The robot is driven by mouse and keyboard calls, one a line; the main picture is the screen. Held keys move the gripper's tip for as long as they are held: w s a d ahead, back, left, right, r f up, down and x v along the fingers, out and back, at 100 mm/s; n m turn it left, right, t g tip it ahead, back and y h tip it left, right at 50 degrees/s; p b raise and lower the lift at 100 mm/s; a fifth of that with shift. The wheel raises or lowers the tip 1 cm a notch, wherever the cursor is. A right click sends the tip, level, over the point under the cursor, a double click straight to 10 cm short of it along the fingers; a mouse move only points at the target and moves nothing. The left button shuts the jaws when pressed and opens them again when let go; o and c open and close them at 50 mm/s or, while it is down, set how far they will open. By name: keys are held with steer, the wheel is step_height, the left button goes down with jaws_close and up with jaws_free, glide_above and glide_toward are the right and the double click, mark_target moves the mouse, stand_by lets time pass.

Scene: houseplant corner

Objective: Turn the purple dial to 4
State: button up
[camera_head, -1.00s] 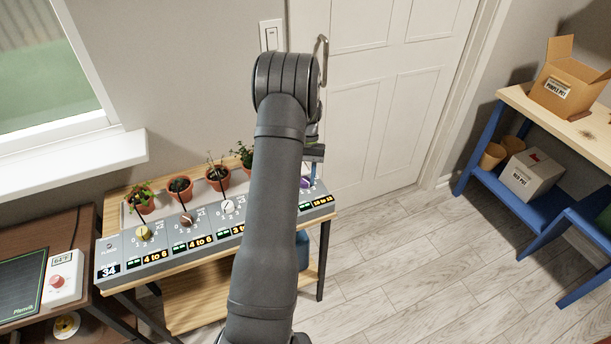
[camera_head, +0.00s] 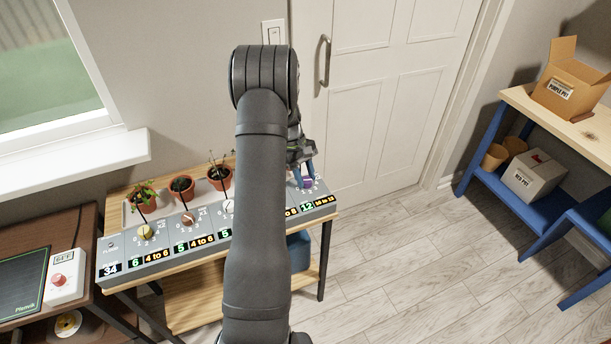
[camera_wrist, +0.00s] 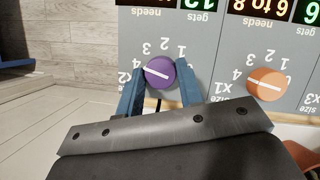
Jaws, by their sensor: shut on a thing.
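The purple dial (camera_head: 307,184) is at the right end of a grey control panel (camera_head: 122,251). In the wrist view the purple dial (camera_wrist: 161,72) sits between the two blue fingers of my gripper (camera_wrist: 160,80), which is shut on it. The dial's white pointer line slants, with its left end close to the 4; I cannot tell which end marks the setting. The numbers 1, 2 and 3 show around the dial's far side. In the head view my gripper (camera_head: 304,172) is partly hidden behind my arm.
An orange dial (camera_wrist: 267,84) is beside the purple one. Yellow (camera_head: 145,232) and brown (camera_head: 189,219) dials are farther left. Potted plants (camera_head: 182,187) stand behind the panel. The purple dial's green readout (camera_head: 307,206) shows 12. Floor to the right is clear.

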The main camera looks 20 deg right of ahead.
steer(key=shift+n, duration=0.5)
steer(key=shift+h, duration=0.3)
steer(key=o, duration=1)
steer(key=shift+c, duration=0.2)
steer(key=shift+r, duration=0.1)
steer(key=v, duration=1.7)
steer(key=shift+s+r, duration=0.2)
